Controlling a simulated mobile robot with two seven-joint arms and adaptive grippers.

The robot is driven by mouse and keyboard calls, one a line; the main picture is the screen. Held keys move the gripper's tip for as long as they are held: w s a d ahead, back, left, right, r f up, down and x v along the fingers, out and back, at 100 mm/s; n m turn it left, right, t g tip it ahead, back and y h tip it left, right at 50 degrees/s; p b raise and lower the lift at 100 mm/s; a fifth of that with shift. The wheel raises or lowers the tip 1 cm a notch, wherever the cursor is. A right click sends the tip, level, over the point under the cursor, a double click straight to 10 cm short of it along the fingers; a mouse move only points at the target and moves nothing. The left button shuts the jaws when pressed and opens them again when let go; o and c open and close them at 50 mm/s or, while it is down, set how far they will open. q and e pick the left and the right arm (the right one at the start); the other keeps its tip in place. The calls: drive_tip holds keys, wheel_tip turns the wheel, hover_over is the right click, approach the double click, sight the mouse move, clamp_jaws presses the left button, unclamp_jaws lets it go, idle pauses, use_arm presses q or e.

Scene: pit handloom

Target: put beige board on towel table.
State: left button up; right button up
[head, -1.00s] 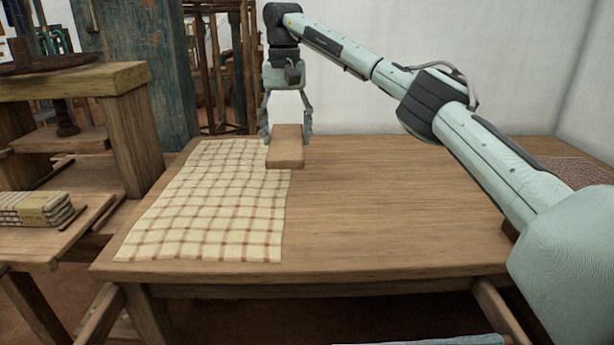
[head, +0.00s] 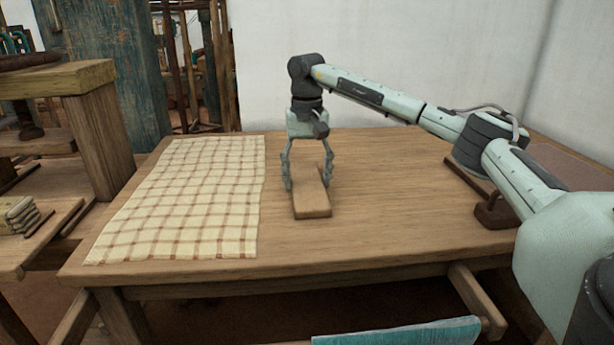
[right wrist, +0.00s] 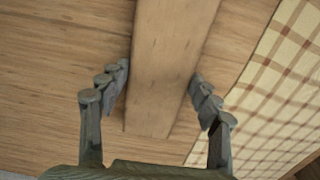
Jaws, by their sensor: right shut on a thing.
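The beige board (head: 312,203) is a flat wooden block over the bare wood of the table (head: 400,215), right of the checked towel. My right gripper (head: 307,184) points down and is shut on it, one finger on each long side. I cannot tell whether the board touches the tabletop. In the right wrist view, the board (right wrist: 172,50) runs between the fingers (right wrist: 160,80). The cream towel (head: 185,200) with brown checks lies flat on the table's left part, and its edge shows in the wrist view (right wrist: 275,95). My left gripper is out of view.
A brown wooden block-like tool (head: 495,212) lies at the table's right, by my arm. A wooden loom frame (head: 95,140) stands at the left. A teal-topped thing (head: 400,333) is below the front edge. The table's middle front is clear.

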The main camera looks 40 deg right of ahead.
drive_tip(key=o, duration=1.3)
drive_tip(key=shift+o, duration=0.2)
wheel_tip(320, 180, up, 12)
drive_tip(key=shift+f+p, duration=0.15)
drive_tip(key=shift+p, duration=0.25)
drive_tip(key=shift+o, duration=0.3)
drive_tip(key=t+h+b, duration=0.1)
drive_tip(key=t+h, duration=0.1)
drive_tip(key=t, duration=0.1)
hover_over(312, 190)
drive_tip(key=w, duration=0.1)
drive_tip(key=f, duration=0.4)
drive_tip(key=shift+d+f, duration=0.1)
drive_tip(key=shift+d, duration=0.25)
drive_tip(key=shift+s+a+f+t, duration=0.25)
drive_tip(key=shift+s+a+t, duration=0.05)
drive_tip(key=shift+s+t, duration=0.1)
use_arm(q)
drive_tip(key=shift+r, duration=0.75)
use_arm(e)
drive_tip(key=shift+a+x, duration=0.15)
drive_tip(key=shift+x, duration=1.75)
drive_tip(key=shift+a+x, duration=0.15)
drive_tip(key=shift+x, duration=1.7)
